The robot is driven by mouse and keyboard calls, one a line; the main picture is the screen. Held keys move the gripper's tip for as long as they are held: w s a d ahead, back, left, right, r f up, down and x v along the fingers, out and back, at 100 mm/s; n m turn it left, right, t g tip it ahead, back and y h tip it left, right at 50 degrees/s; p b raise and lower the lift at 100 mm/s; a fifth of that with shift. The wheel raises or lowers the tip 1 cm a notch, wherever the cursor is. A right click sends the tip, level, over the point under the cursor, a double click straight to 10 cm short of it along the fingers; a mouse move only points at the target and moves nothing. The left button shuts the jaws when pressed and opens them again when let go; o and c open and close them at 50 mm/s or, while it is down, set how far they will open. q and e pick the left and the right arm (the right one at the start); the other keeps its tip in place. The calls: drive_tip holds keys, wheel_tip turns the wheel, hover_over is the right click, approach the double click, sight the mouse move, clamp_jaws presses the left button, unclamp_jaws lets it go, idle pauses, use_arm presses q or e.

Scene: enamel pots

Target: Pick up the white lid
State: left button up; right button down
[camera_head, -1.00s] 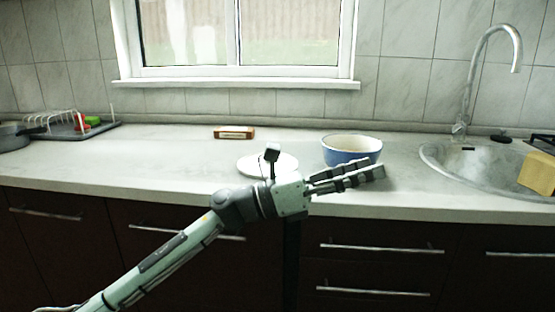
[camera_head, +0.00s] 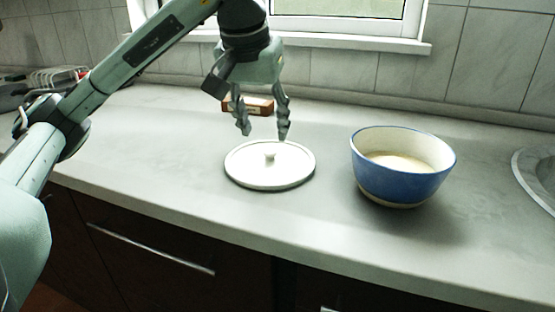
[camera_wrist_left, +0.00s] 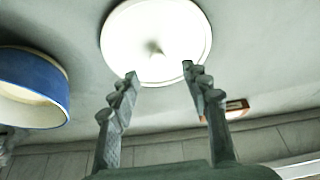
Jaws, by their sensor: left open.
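The white lid (camera_head: 246,176) lies flat on the counter, with a small round knob at its centre. My left gripper (camera_head: 264,136) is above and behind the lid in the head view, pointing down, with its fingers apart and nothing between them. In the left wrist view, the lid (camera_wrist_left: 185,35) shows in full just beyond the open fingertips of the left gripper (camera_wrist_left: 159,76), its knob roughly in line with the gap between them. The fingers do not appear to touch the lid. My right gripper is not in view.
A blue enamel pot (camera_head: 397,186) with a pale inside stands right of the lid; it also shows in the left wrist view (camera_wrist_left: 35,75). A small brown box (camera_head: 260,106) lies behind the gripper. A sink (camera_head: 541,175) is at the right edge. The counter (camera_head: 180,150) is clear left of the lid.

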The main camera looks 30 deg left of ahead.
sight(270, 150)
use_arm(q)
drive_tip(key=x, duration=0.5)
drive_tip(key=shift+w+f, duration=0.2)
drive_tip(key=shift+f, duration=0.15)
drive_tip(key=shift+c, duration=0.5)
clamp_jaws()
